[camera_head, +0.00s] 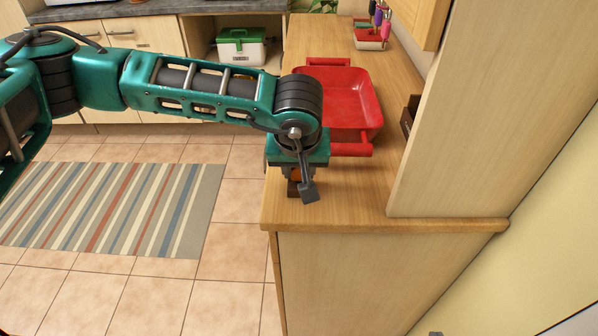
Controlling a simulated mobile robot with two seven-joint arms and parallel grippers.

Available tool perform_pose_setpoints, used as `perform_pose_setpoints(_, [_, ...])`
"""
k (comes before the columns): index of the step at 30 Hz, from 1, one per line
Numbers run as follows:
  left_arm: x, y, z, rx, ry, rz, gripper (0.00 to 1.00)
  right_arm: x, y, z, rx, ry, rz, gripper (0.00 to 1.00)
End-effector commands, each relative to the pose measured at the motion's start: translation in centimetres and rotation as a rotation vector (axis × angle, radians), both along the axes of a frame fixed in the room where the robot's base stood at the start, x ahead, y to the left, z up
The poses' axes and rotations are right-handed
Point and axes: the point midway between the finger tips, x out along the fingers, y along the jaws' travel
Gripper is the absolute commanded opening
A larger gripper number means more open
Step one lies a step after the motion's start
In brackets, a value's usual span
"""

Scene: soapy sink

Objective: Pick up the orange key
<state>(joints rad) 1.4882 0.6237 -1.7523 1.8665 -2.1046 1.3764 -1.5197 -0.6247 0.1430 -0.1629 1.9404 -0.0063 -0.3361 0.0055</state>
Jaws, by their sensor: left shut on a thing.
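My left arm reaches in from the left. Its gripper (298,188) points down over the near left end of the wooden counter, just in front of the red tray. It is shut on a small orange thing, which I take to be the orange key (294,173). Only a bit of orange shows between the dark fingers, and the rest of the key is hidden by the gripper. I cannot tell whether the key touches the counter. My right gripper is not in view.
A red tray (352,100) with two handles lies on the wooden counter (350,195), right behind my gripper. A tall cabinet panel (490,110) borders the counter on the right. A smaller red-and-white holder (370,38) stands farther back. The counter's front edge is close.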

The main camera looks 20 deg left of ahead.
Motion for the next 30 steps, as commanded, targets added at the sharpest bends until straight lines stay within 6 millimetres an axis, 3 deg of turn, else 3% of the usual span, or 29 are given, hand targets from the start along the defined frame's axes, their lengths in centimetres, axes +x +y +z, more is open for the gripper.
perform_pose_setpoints(5, [0.0,0.0,0.0,0.000,0.000,0.000,0.04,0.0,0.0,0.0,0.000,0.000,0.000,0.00])
perform_pose_setpoints(17, [0.0,0.0,1.0,-0.001,-0.001,0.001,0.04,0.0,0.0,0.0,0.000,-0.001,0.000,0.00])
perform_pose_setpoints(23, [0.1,0.0,4.4,-0.002,-0.006,0.001,0.04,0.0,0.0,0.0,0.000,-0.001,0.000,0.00])
perform_pose_setpoints(30, [0.1,0.0,11.3,-0.002,-0.007,0.001,0.04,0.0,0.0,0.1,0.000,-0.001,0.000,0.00])
